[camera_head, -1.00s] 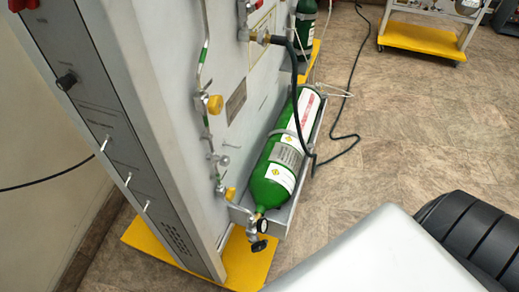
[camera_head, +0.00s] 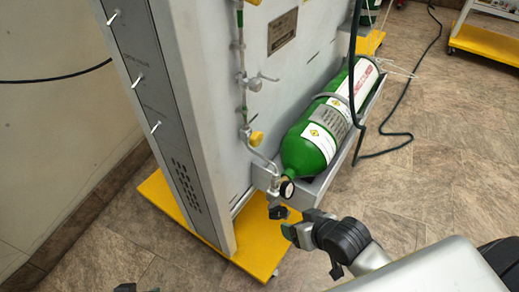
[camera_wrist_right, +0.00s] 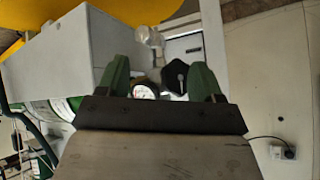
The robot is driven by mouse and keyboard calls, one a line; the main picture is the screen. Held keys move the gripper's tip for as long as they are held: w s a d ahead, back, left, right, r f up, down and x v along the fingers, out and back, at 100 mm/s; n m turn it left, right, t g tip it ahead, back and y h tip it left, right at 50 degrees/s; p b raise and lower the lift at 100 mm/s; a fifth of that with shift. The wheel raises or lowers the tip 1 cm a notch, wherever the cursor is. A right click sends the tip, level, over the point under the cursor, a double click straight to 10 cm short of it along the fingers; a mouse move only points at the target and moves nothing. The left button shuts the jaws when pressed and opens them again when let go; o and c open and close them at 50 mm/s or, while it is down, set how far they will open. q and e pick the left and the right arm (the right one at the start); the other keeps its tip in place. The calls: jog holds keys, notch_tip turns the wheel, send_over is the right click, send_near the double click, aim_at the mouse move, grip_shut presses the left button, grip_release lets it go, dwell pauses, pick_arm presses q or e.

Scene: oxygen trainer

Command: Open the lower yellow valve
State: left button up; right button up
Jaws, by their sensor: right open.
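The lower yellow valve (camera_head: 256,138) is a small yellow knob on the pipe at the panel's side, just above the pressure gauge (camera_head: 286,189). Another yellow knob (camera_head: 253,2) is cut off at the top edge. My right gripper (camera_head: 290,230) is below and right of the gauge, near the black knob (camera_head: 278,212). In the right wrist view its green fingers (camera_wrist_right: 160,78) are apart, with the gauge (camera_wrist_right: 145,91) and black knob (camera_wrist_right: 175,76) seen between them. I cannot make out the lower yellow valve there. Dark tips of what looks like my left gripper (camera_head: 137,288) barely show at the bottom edge.
A green cylinder (camera_head: 312,143) lies in a grey tray (camera_head: 318,188) right of the valve. The grey panel (camera_head: 140,75) stands on a yellow base (camera_head: 262,240). A black hose (camera_head: 352,85) hangs by the cylinder. Open floor (camera_head: 440,170) lies to the right.

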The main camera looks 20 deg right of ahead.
jog(key=r, duration=0.1)
jog(key=w+r+t+y, duration=0.1)
jog(key=r, duration=0.1)
jog(key=w+a+r+y, duration=0.1)
jog(key=shift+r+t+b, duration=0.15)
jog(key=shift+t+b, duration=0.15)
jog(key=shift+b, duration=0.05)
jog(key=m+t+y, duration=0.4)
jog(key=y, duration=0.2)
send_near(260, 139)
jog(key=b+x, duration=0.2)
jog(key=x, duration=0.7)
pick_arm(q)
jog(key=w+d+r+t+h, duration=0.1)
jog(key=w+d+r+t, duration=0.1)
jog(key=w+r+t, duration=0.2)
jog(key=w+d+r+t+h, duration=0.2)
jog(key=w+r+t, duration=0.2)
jog(key=r+t, duration=0.3)
jog(key=shift+r+m, duration=0.3)
jog(key=shift+r, duration=1.55)
pick_arm(e)
jog(key=shift+w+a, duration=0.35)
jog(key=shift+w, duration=0.1)
jog(key=c, duration=0.9)
pick_arm(q)
jog(key=shift+f, duration=0.1)
pick_arm(e)
jog(key=shift+n, duration=0.3)
jog(key=shift+c, duration=0.2)
